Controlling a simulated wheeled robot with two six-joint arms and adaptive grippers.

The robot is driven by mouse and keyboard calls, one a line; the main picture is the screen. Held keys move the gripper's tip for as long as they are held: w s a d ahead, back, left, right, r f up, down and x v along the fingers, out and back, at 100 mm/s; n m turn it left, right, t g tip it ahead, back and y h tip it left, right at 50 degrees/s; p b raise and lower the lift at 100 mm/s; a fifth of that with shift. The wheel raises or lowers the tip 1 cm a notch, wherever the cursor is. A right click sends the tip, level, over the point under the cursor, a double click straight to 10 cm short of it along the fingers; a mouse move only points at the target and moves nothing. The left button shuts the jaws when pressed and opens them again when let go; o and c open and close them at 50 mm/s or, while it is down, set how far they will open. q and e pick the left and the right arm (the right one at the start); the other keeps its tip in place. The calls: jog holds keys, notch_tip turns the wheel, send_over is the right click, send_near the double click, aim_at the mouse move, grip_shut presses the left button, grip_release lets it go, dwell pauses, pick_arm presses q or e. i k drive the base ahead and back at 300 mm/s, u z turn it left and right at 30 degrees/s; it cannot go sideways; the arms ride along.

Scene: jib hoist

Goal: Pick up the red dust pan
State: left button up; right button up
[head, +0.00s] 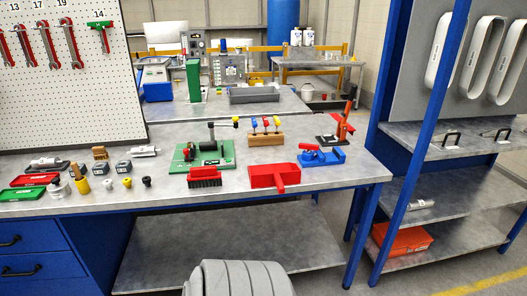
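The red dust pan (274,176) lies on the grey metal workbench (240,191), close to its front edge and right of centre. Its short handle points toward the front edge. A red brush with dark bristles (205,177) stands to its left, apart from it. Neither of my grippers shows in the head view.
A blue clamp-like tool (321,156) is right of the pan, and a wooden block with coloured tools (265,139) is behind it. A green board (205,155) is to the left. A blue-framed shelf (450,150) stands right. The pan's front side is clear.

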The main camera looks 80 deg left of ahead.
aim_at(279, 176)
jog(key=u, duration=0.8)
jog(key=i, duration=0.8)
jog(key=u, duration=0.9)
